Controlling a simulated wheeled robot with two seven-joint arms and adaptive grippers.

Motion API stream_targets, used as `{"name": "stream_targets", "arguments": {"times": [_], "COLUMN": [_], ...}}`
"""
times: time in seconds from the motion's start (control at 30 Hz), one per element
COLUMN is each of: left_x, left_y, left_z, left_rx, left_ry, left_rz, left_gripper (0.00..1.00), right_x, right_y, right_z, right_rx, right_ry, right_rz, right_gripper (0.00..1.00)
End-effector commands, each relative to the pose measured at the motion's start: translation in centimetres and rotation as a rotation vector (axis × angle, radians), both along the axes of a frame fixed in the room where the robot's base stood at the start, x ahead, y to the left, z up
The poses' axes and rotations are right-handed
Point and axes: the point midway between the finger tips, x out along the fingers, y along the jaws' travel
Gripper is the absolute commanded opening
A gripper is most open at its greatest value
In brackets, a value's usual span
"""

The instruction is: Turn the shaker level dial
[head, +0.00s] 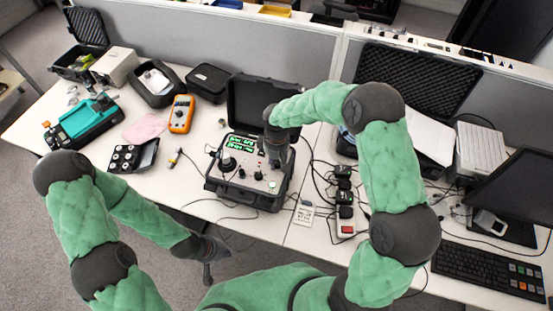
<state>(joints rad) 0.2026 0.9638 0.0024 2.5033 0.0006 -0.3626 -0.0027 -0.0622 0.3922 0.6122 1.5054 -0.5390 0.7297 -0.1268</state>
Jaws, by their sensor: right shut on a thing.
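My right gripper (275,160) points down onto the right part of the panel, shut on a knob there that looks to be the level dial. The gripper hides most of that knob, so its setting cannot be read. My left gripper (208,276) hangs low in front of the table edge, away from the shaker. It is small and dark, and I cannot tell whether its fingers are open.
An orange multimeter (181,114), a pink cloth (146,128) and a black tray of round parts (124,158) lie left of the shaker. Black power adapters (343,184) and cables crowd its right side. A keyboard (490,266) lies at far right.

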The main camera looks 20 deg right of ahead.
Motion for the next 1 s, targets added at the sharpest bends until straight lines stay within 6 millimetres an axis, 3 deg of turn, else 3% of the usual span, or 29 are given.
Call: {"name": "stream_targets", "arguments": {"times": [0.5,1.0], "left_x": [0.0,0.0], "left_y": [0.0,0.0], "left_z": [1.5,1.8], "left_rx": [0.0,0.0], "left_ry": [0.0,0.0], "left_rz": [0.0,0.0], "left_gripper": [0.0,0.0], "right_x": [0.0,0.0], "right_y": [0.0,0.0], "right_z": [0.1,0.0], "right_rx": [0.0,-0.001], "right_ry": [0.0,-0.001], "right_rz": [0.361,0.441], "right_gripper": [0.0,0.0]}}
